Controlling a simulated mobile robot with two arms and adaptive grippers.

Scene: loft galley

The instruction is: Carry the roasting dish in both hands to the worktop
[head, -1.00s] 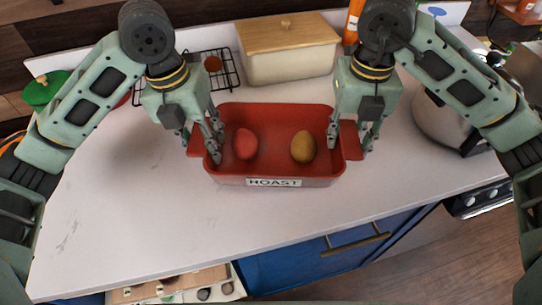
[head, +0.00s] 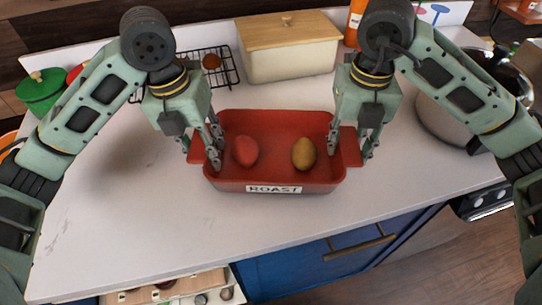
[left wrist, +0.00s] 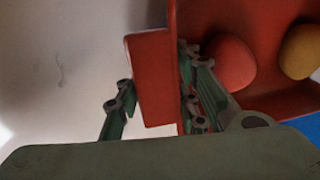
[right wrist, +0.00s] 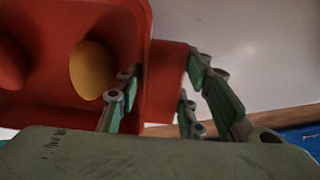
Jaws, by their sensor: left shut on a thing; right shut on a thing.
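The red roasting dish (head: 275,118), with a "ROAST" label on its front, is level over the white worktop (head: 130,220). I cannot tell whether its base touches the surface. A red oval item (head: 245,151) and a mustard-yellow oval item (head: 303,153) lie inside it, apart. My left gripper (head: 204,155) is shut on the dish's left handle, which shows between its fingers in the left wrist view (left wrist: 152,80). My right gripper (head: 354,147) is shut on the right handle, also between the fingers in the right wrist view (right wrist: 165,80).
A cream bin with a wooden lid (head: 289,55) stands behind the dish. A black wire rack (head: 228,70) is behind left, a green lidded pot (head: 42,92) far left, a metal pot (head: 440,125) at right. The worktop in front of the dish is clear.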

